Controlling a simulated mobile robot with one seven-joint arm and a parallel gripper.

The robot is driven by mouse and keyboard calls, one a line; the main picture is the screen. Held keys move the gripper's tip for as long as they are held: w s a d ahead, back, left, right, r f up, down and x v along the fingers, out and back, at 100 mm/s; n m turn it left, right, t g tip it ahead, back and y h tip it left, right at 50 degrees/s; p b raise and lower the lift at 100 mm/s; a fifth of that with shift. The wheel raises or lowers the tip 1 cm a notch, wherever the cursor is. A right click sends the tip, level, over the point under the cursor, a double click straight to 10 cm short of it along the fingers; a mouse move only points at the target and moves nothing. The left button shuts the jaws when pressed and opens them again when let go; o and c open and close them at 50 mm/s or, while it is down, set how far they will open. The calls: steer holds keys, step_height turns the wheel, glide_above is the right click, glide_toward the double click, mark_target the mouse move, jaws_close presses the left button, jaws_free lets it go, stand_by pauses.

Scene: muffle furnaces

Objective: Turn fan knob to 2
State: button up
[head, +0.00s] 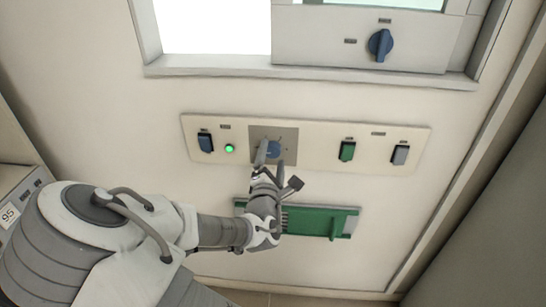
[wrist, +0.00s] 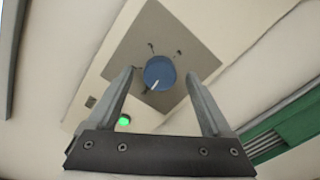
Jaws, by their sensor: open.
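The fan knob (head: 274,149) is a round blue dial on a grey square plate (head: 288,133) in the middle of the wall panel. It also shows in the wrist view (wrist: 159,73), with a short white pointer line toward its lower left side. Small dark marks sit on the plate around it, too small to read. My gripper (head: 268,150) is in front of the plate at the knob. In the wrist view my gripper (wrist: 158,82) is open, with one finger on each side of the knob. I cannot tell whether either finger touches it.
The cream panel (head: 313,148) also has a blue switch (head: 205,141), a lit green lamp (head: 229,148), a green switch (head: 347,151) and a grey switch (head: 400,154). A green slotted unit (head: 340,222) sits below. Another blue knob (head: 380,45) is above.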

steer(key=shift+w+d, duration=0.1)
steer(key=shift+w, duration=0.7)
jaws_close()
